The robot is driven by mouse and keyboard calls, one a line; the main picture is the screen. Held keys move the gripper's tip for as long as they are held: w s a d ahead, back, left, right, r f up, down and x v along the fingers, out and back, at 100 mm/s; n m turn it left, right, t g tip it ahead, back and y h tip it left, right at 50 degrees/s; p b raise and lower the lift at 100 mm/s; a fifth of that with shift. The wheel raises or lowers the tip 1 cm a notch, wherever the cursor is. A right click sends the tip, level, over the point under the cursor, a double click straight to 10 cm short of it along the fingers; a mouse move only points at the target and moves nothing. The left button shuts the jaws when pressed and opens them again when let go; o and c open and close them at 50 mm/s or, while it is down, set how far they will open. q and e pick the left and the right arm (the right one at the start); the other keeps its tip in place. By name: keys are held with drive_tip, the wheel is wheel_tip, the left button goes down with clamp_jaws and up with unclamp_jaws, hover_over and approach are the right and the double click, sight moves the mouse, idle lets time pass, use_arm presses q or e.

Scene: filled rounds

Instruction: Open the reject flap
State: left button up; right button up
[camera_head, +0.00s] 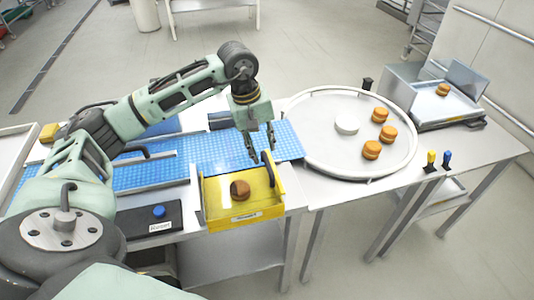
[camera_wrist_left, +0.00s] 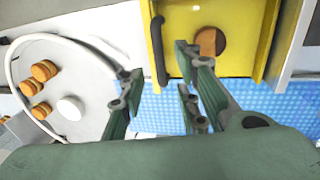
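The yellow reject tray (camera_head: 218,212) sits at the table's front edge beside the blue conveyor, with a brown filled round (camera_head: 240,189) in it. A yellow upright panel, which looks like the flap (camera_head: 277,183), stands along the tray's right side with a black bar handle (camera_head: 268,165). In the left wrist view the handle (camera_wrist_left: 158,52) lies just beyond the gap between my fingers, and the round (camera_wrist_left: 208,42) is partly hidden by one finger. My left gripper (camera_head: 262,152) is open and empty, pointing down close to the handle. My right gripper is not in view.
The blue conveyor (camera_head: 200,155) runs behind the tray. A round white-topped table (camera_head: 320,150) to the right holds several brown rounds and a white disc (camera_head: 347,124). A dark box with a blue button (camera_head: 159,211) stands left of the tray. A metal bin (camera_head: 425,100) stands far right.

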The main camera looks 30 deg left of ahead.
sight(267, 161)
use_arm(q)
drive_tip(key=f, duration=0.1)
drive_tip(key=f+p, duration=0.1)
drive_tip(key=f, duration=0.2)
drive_tip(key=shift+w+d, duration=0.3)
drive_tip(key=shift+w, duration=0.05)
drive_tip(key=shift+w+f+p, duration=0.1)
drive_tip(key=shift+f+p, duration=0.2)
drive_tip(key=shift+f, duration=0.4)
clamp_jaws()
